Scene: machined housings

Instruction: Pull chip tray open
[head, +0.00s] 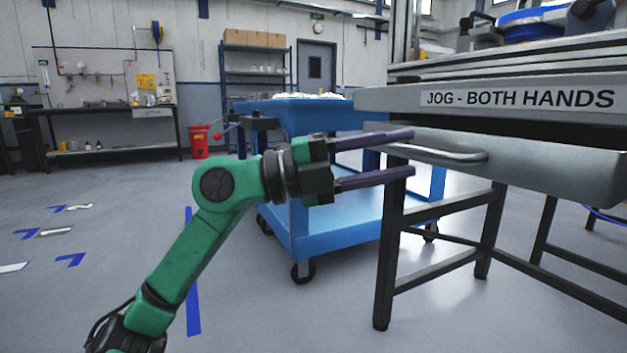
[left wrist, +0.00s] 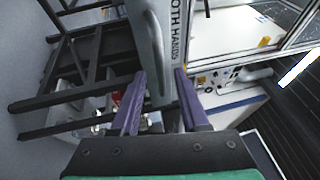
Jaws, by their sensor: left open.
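The chip tray (head: 560,168) is a grey drawer under the machine's ledge marked "JOG - BOTH HANDS". Its bar handle (head: 455,155) runs along the front. My left gripper (head: 413,153) is open, with two long purple fingers at the handle's left part, one finger higher and one lower. The fingers overlap the tray's left end in the head view. In the left wrist view, my left gripper (left wrist: 160,73) has its fingers apart, with the grey tray front (left wrist: 152,60) showing between and beyond them. I cannot tell whether the fingers touch the handle. My right gripper is not in view.
A dark steel stand (head: 388,255) has legs below the tray. A blue cart (head: 340,243) on casters stands behind my left gripper. A workbench (head: 110,110) and a red bin (head: 200,142) are at the back left. The floor at left is open.

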